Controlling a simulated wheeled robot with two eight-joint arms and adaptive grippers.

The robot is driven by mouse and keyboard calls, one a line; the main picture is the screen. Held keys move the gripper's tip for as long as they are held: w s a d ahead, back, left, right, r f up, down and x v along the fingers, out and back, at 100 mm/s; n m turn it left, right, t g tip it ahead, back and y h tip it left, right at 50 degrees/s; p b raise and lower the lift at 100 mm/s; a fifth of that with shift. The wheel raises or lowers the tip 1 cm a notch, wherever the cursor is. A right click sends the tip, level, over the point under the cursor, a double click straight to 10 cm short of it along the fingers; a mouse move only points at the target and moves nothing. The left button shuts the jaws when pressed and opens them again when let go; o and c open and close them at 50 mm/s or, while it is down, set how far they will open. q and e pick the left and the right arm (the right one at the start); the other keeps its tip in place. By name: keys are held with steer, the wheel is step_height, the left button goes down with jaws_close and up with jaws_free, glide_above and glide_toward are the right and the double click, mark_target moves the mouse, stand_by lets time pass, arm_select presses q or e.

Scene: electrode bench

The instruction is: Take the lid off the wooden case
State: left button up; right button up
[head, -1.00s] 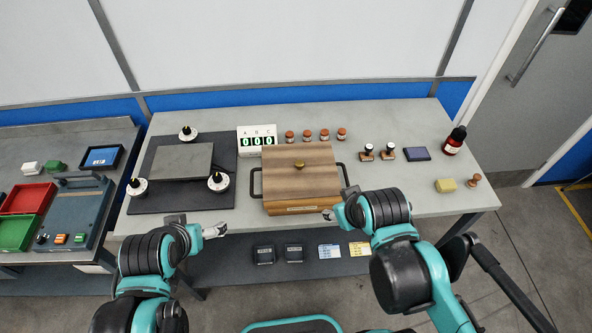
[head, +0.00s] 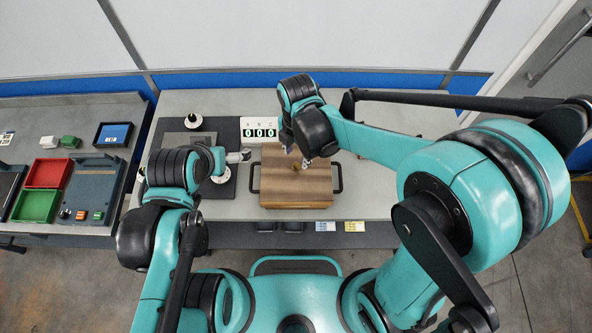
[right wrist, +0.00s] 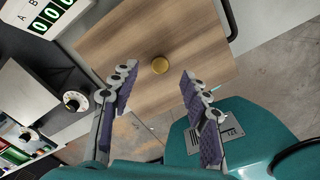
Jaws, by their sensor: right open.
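The wooden case (head: 290,203) stands on the bench with its wood-grained lid (head: 315,180) on top. A small round brass knob (right wrist: 160,66) sits on the lid in the right wrist view. My right gripper (right wrist: 157,80) is open above the lid, its two purple-padded fingers apart on either side of the knob's line and not touching it. In the head view, my right arm hides the lid's far part and much of this gripper. My left gripper (head: 240,157) is above the bench, left of the case; its finger opening is too small to read.
Black handles (head: 338,178) stick out at the case's sides. A counter display (head: 259,130) reading 000 stands behind it. Left of it lies a dark mat (head: 222,190) with white-based dials (head: 193,121). Red (head: 48,172) and green (head: 37,205) trays are on the side bench.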

mark_target(296, 166)
steer(key=f, duration=0.2)
steer(key=f+b, duration=0.1)
steer(key=f, duration=0.1)
steer(key=shift+s+a+f, duration=0.15)
steer(key=shift+s+f, duration=0.05)
steer(key=shift+f, duration=0.2)
jaws_close()
steer(key=shift+r, duration=0.15)
